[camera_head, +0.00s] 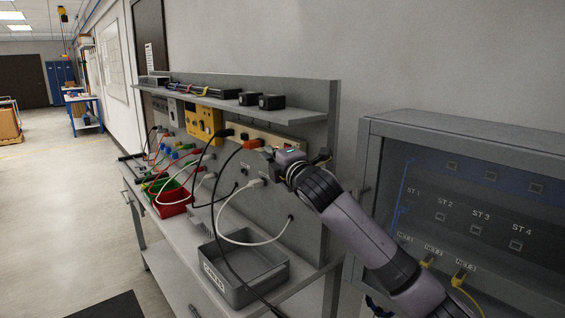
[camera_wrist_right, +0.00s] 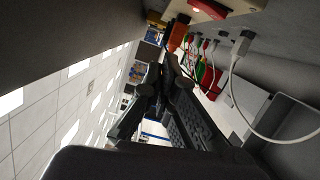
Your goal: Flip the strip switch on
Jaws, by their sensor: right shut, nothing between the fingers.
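A beige power strip (camera_head: 285,141) is fixed along the grey back panel of the bench, under the shelf. An orange plug (camera_head: 252,144) sits at it, left of my right gripper. My right gripper (camera_head: 268,154) is shut and empty, close to the strip's lower edge; I cannot tell whether it touches. In the right wrist view, the gripper (camera_wrist_right: 171,58) points away and the strip (camera_wrist_right: 235,5) crosses the top. A small red patch (camera_wrist_right: 196,4) on the strip may be its switch; its position is not clear. My left gripper is not in view.
Cables hang from the panel around a white plug (camera_head: 256,183). A grey bin (camera_head: 240,290) and red bin (camera_head: 172,208) stand on the bench. A shelf (camera_head: 300,115) juts out above the strip. A grey cabinet (camera_head: 365,160) stands to the right. Floor at left is open.

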